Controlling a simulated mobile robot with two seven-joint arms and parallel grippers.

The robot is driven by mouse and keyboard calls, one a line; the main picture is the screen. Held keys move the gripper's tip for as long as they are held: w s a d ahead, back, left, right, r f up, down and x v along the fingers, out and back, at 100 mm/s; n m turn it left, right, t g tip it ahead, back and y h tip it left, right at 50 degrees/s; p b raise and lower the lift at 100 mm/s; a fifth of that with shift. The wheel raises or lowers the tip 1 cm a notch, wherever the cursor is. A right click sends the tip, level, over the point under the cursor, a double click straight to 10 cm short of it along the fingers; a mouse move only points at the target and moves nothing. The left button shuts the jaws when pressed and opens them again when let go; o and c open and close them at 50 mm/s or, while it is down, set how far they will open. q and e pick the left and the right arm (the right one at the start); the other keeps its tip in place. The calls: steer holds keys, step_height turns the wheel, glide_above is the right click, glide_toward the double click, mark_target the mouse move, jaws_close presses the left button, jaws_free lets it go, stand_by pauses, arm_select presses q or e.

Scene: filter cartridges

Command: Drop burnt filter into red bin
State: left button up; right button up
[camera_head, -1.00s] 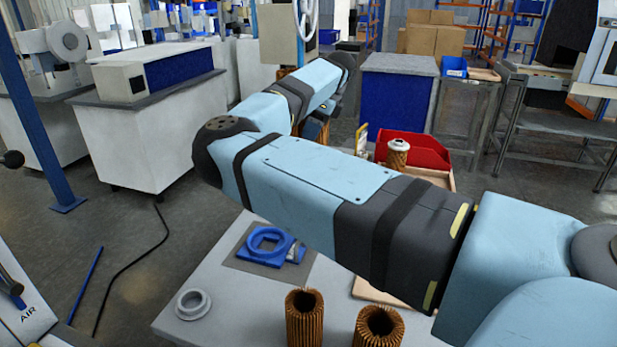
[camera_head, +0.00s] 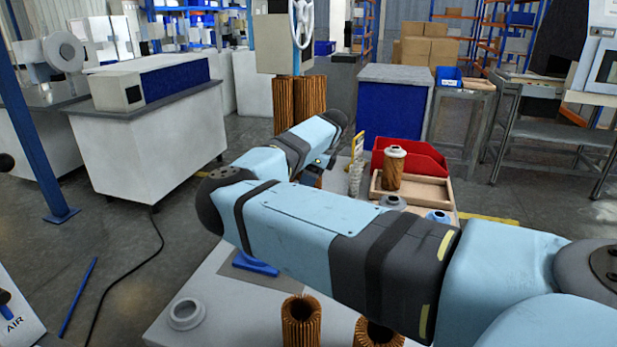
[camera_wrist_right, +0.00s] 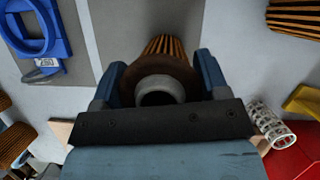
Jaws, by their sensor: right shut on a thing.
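My right gripper (camera_wrist_right: 160,78) is shut on a brown pleated filter (camera_wrist_right: 168,46) with a dark brown end cap and a pale grey ring, seen end-on between the blue fingers. In the head view my right forearm hides the held filter and most of the gripper (camera_head: 320,165). The red bin (camera_head: 426,158) stands at the far right of the table, beyond a wooden tray. Its red edge also shows at the lower right of the wrist view (camera_wrist_right: 298,163). My left gripper is not in view.
A brown filter with a white cap (camera_head: 393,170) stands in the wooden tray (camera_head: 430,190). A white perforated tube (camera_head: 355,178) stands beside it. Two pleated filters (camera_head: 301,322) (camera_head: 379,333) and a grey ring (camera_head: 186,313) are at the near side. More pleated filters (camera_head: 298,105) stand behind.

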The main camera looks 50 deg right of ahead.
steer(key=shift+f, duration=0.2)
steer(key=o, duration=1.1)
steer(key=shift+r, duration=0.1)
